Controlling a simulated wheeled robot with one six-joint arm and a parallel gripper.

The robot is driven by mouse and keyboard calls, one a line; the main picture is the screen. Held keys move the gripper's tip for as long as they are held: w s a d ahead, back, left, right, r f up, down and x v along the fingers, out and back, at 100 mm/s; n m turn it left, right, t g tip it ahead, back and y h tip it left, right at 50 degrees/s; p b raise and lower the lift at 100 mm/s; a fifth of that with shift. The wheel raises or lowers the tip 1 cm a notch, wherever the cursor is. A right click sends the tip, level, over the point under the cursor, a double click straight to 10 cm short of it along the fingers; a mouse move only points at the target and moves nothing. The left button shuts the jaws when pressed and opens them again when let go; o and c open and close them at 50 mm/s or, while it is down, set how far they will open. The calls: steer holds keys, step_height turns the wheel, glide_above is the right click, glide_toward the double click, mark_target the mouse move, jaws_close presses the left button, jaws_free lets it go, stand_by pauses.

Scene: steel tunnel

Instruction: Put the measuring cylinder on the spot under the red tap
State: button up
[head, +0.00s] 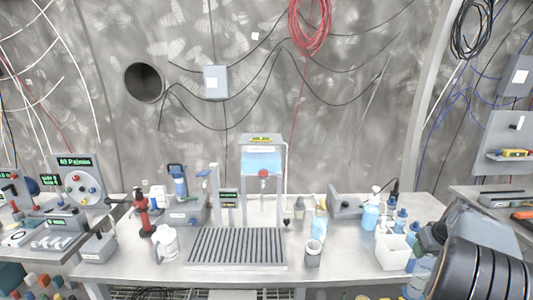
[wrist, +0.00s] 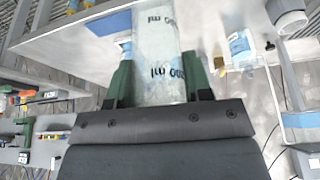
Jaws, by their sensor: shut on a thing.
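In the wrist view my gripper (wrist: 158,84) is shut on the measuring cylinder (wrist: 160,45), a clear tube with dark "ml" print. Its green fingers press on both sides of the tube. In the head view my arm comes in at the lower right, well to the right of the tap, and largely hides the gripper and cylinder. The red tap (head: 263,173) is on the front of a raised tank (head: 262,160) with blue liquid, at the middle of the bench. The surface below the tap shows no vessel standing on it.
A slatted grey tray (head: 237,249) lies in front of the tap stand. A small grey jar (head: 313,254), a white square tub (head: 393,252) and blue bottles (head: 371,215) stand between my arm and the tap. A white jug (head: 166,244) stands left of the tray.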

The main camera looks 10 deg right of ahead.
steer(key=w+a+f+m, duration=0.1)
steer(key=w+a+f, duration=0.4)
steer(key=a+f, duration=0.55)
steer(key=w+a+f, duration=0.4)
steer(key=a+f, duration=0.3)
steer(key=a, duration=0.6)
steer(key=s+a+f+n, duration=0.2)
steer(key=a+f+n, duration=0.15)
steer(key=a, duration=0.85)
steer(key=s+a+f+y, duration=0.1)
steer(key=s+f, duration=0.2)
steer(key=f, duration=0.2)
steer(key=shift+s+a+f, duration=0.2)
steer(key=shift+s+a, duration=0.1)
steer(key=shift+d, duration=0.1)
